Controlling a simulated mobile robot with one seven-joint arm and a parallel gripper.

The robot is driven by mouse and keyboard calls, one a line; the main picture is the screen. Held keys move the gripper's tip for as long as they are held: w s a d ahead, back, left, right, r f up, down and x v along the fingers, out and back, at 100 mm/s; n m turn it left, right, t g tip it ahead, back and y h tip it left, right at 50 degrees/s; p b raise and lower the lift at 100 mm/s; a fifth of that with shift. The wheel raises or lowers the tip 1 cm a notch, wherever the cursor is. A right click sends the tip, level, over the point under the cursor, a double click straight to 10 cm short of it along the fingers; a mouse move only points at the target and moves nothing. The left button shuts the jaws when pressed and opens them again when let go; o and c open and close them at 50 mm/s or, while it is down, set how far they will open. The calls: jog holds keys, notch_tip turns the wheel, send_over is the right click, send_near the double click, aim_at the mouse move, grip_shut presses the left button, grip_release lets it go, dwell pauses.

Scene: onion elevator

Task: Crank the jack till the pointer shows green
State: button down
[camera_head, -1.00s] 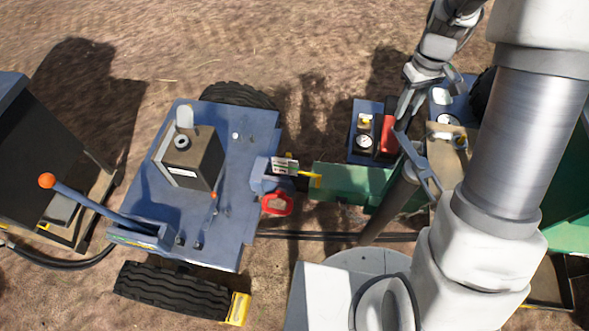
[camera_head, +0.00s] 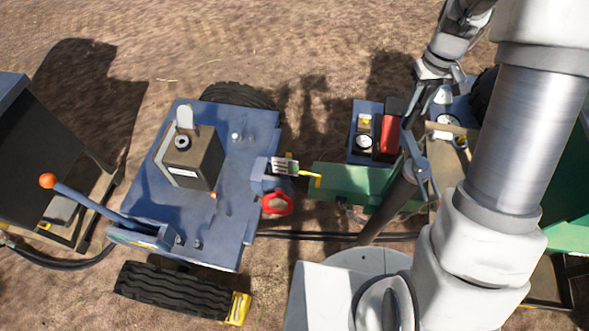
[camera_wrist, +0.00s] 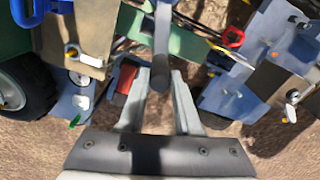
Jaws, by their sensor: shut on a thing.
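The jack (camera_head: 388,208) is a grey-brown tube standing beside the green drawbar (camera_head: 345,183) in the head view. Its blue-grey crank (camera_head: 424,168) is at the top, partly behind my gripper. My gripper (camera_head: 412,122) comes down from above onto the crank's handle. In the wrist view the dark round handle (camera_wrist: 160,72) lies between the two grey fingers of my gripper (camera_wrist: 159,82), which are shut on it. A white plate with coloured stripes (camera_head: 285,166) and a thin yellow piece (camera_head: 314,177) sit at the hitch. I cannot tell which colour any pointer shows.
A blue machine deck (camera_head: 240,150) with an orange-knobbed lever stands left. A red ring (camera_head: 277,203) hangs at the hitch. A blue panel with a dial (camera_head: 364,142) and a red box (camera_head: 391,126) stand close behind the crank. Bare soil lies at the back.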

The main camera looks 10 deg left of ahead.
jog(key=shift+d+f, duration=0.1)
jog(key=shift+d, duration=0.2)
jog(key=shift+w+d+f+m, duration=0.1)
jog(key=shift+w+d+m, duration=0.05)
jog(key=shift+d+m, duration=0.65)
jog(key=shift+d+m, duration=0.7)
jog(key=shift+m, duration=0.2)
